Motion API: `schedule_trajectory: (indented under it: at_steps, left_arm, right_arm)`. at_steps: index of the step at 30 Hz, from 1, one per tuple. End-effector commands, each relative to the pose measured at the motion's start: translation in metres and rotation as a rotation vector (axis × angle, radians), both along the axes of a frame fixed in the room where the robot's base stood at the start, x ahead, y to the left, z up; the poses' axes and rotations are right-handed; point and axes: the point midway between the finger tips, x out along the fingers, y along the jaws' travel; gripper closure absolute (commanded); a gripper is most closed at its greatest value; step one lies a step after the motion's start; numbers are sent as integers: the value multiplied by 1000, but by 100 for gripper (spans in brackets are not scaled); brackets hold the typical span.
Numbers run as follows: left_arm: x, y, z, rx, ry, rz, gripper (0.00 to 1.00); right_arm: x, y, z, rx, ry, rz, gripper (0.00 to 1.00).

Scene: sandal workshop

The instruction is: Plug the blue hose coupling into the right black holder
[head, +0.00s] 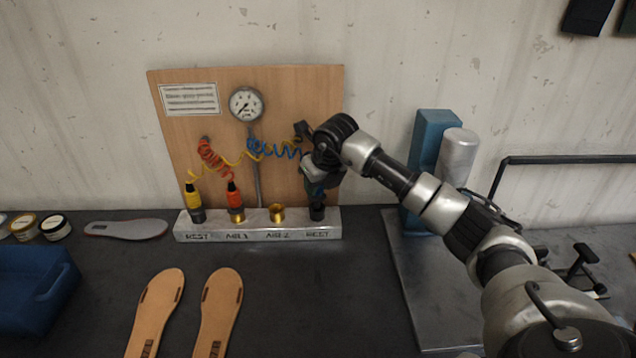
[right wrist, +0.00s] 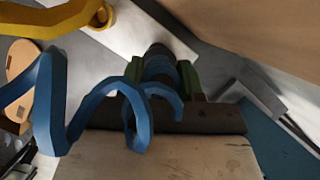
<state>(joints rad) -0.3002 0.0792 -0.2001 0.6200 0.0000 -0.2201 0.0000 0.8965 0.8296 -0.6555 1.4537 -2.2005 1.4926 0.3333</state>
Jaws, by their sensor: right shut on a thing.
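A pale block (head: 258,232) holds a row of sockets labelled REST, AIR 1, AIR 2 and REST. The right black holder (head: 317,212) is at its right end. My right gripper (head: 318,186) is directly above that holder, shut on the blue coupling. In the right wrist view the blue coupling (right wrist: 160,68) sits between the green finger pads, its blue coiled hose (right wrist: 100,100) running left. The head view mostly hides the coupling behind the gripper, so I cannot tell whether its tip is inside the holder. My left gripper is not in view.
The yellow coupling (head: 192,195) stands in the left holder and the red coupling (head: 235,194) in AIR 1. The brass AIR 2 socket (head: 277,212) is empty. Coiled hoses hang before the wooden board (head: 300,100). A blue stand (head: 428,150) is right of the block.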

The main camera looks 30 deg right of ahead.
Motion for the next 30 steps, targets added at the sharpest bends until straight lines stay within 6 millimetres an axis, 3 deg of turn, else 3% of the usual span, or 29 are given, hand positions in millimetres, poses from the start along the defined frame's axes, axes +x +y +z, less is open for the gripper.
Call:
schedule_trajectory:
  at_steps: [30]
  left_arm:
    - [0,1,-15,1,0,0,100]
  right_arm:
    - [0,0,-21,0,-1,-1,92]
